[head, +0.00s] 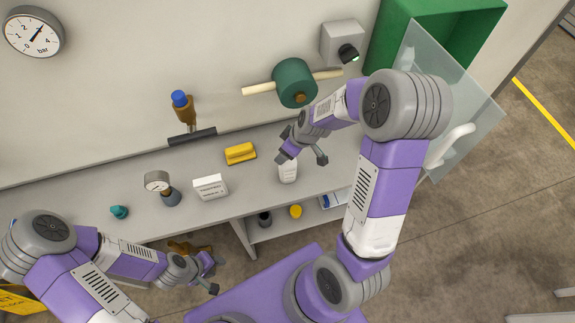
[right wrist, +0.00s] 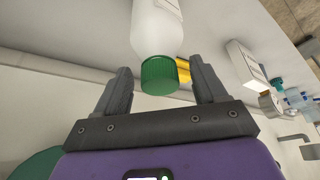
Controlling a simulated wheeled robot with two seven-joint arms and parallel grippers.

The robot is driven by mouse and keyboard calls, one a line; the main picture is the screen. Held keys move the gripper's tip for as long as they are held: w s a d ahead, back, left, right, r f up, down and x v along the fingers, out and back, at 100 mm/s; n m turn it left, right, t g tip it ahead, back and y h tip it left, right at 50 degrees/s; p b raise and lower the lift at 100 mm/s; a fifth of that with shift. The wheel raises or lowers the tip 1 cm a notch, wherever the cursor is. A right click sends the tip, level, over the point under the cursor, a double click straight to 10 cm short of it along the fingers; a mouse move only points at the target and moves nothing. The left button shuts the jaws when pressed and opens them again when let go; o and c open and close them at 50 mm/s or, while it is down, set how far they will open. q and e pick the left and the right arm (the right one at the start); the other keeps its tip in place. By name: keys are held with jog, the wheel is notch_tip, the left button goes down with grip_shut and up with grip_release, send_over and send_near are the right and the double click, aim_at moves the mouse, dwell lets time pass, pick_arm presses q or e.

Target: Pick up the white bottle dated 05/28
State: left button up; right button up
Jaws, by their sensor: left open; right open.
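A white bottle (head: 288,173) stands on the grey counter near its front edge; its printed label is too small to read a date. In the right wrist view the white bottle (right wrist: 157,28) has a green cap (right wrist: 159,76). My right gripper (head: 302,158) is open just above and behind it. In the right wrist view the right gripper's fingers (right wrist: 163,75) stand on either side of the cap, with gaps and no clear contact. My left gripper (head: 215,274) is open and empty, low in front of the counter.
On the counter are a white labelled box (head: 210,187), a gauge (head: 157,182), a yellow object (head: 240,153) and a teal item (head: 119,212). A green roll on a rod (head: 295,82) and an open green cabinet (head: 440,22) are on the wall. A lower shelf holds a yellow item (head: 296,211).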

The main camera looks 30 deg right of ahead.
jog(key=shift+c, duration=0.3)
grip_shut()
